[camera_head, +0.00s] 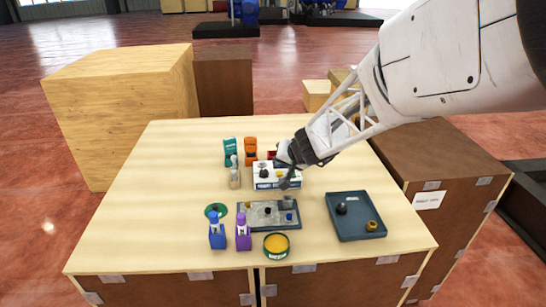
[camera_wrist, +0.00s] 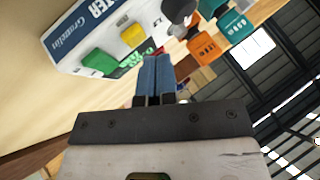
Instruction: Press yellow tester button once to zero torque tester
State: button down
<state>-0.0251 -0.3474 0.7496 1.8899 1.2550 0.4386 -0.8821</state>
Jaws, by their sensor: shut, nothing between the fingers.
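The torque tester (camera_head: 265,183) is a white box with a blue label strip, standing mid-table. In the wrist view the tester (camera_wrist: 97,20) shows at upper left, tilted in the picture. Its yellow button (camera_wrist: 132,35) sits between a green button (camera_wrist: 98,62) and a dark round part. A dark display with green marks is partly visible behind the buttons. My gripper (camera_wrist: 156,60) is shut and empty. Its blue fingertips show just below and right of the yellow button, apart from it in the picture. In the head view my gripper (camera_head: 285,184) is over the tester's right side and hides part of it.
Orange (camera_head: 250,151) and teal (camera_head: 230,150) bottles stand behind the tester. A grey plate (camera_head: 262,224) with small parts lies in front.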

aim_at(282, 173)
jog(key=shift+r, duration=2.5)
jog(key=shift+s+r, duration=0.1)
jog(key=shift+s, duration=0.05)
jog(key=s+d+r+g+h, duration=0.1)
jog(key=s+d+h, duration=0.1)
jog(key=s, duration=1)
jog(key=s+d+r+n+g+h, duration=0.1)
jog(key=s+d, duration=0.3)
jog(key=s, duration=0.8)
jog(key=s+d+r+g+h, duration=0.2)
jog(key=s+d+r, duration=0.1)
jog(key=s, duration=0.9)
jog(key=shift+s+n+g+h, duration=0.3)
jog(key=shift+s+g, duration=0.1)
